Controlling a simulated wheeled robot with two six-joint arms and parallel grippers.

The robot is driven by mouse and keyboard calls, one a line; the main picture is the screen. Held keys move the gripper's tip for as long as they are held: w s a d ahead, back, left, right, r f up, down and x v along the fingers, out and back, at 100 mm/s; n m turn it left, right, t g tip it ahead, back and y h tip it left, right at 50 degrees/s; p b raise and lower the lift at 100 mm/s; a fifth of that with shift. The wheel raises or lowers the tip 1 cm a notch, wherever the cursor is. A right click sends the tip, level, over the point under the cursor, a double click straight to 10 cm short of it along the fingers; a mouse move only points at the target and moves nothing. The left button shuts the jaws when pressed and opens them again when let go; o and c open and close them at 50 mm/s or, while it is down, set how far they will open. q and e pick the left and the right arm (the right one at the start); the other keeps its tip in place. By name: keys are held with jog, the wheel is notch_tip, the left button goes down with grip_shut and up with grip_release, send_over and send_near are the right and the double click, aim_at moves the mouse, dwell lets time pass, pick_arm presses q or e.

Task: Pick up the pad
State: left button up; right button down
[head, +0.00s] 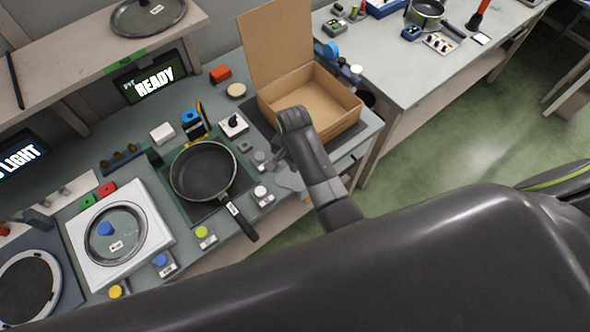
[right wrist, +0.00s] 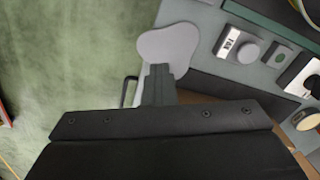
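The pad (right wrist: 168,42) is a flat light-grey piece with a rounded, lobed outline in the right wrist view. It shows across the workbench's front edge, partly against the floor. In the head view the pad (head: 290,181) is small and grey beside my right arm. My right gripper (right wrist: 160,72) has its dark fingers together at the pad's near end and appears shut on it. In the head view my right gripper (head: 277,163) is partly hidden by its own wrist. I cannot tell whether the pad still touches the bench. My left gripper is not in view.
A black pan (head: 203,172) sits on a dark plate, its handle over the bench's front edge. An open cardboard box (head: 330,127) stands behind my right wrist. Small button blocks, including a grey knob (right wrist: 248,53), line the front edge. Green floor (head: 440,160) lies clear to the right.

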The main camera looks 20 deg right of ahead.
jog(key=shift+r, duration=0.55)
jog(key=shift+c, duration=2.2)
grip_release()
